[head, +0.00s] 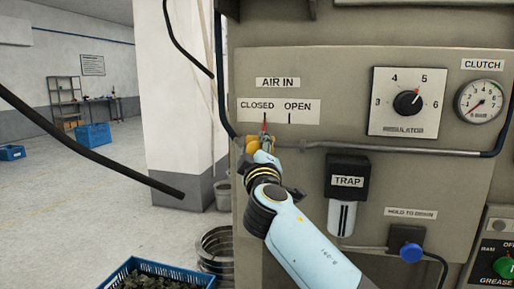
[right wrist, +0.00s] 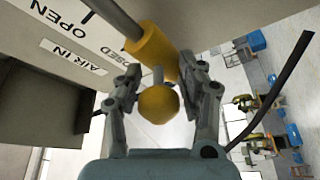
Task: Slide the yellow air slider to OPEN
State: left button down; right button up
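The yellow air slider (head: 250,144) sits on the grey panel (head: 330,80) under the CLOSED label (head: 258,105), with a red mark just above it. The OPEN label (head: 299,106) is to its right. In the right wrist view the slider shows as a yellow cylinder (right wrist: 152,52) with a stem and a round yellow knob (right wrist: 158,104). My right gripper (right wrist: 164,70) is open around the knob, one finger on each side, with visible gaps. In the head view the right gripper (head: 262,151) partly hides the slider. My left gripper is not in view.
A metal pipe (head: 400,150) runs right from near the slider. The black TRAP unit (head: 347,180), regulator dial (head: 408,102) and blue knob (head: 411,252) are further right. A black cable (head: 90,150) hangs at left. A blue crate (head: 125,272) stands low in front.

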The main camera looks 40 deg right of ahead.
jog(key=shift+r, duration=0.15)
grip_shut()
jog(key=shift+a, duration=0.1)
jog(key=s+d, duration=0.4)
jog(key=s, duration=0.1)
jog(key=shift+r+b, duration=0.15)
jog(key=shift+b, duration=0.25)
jog(key=shift+d, duration=0.1)
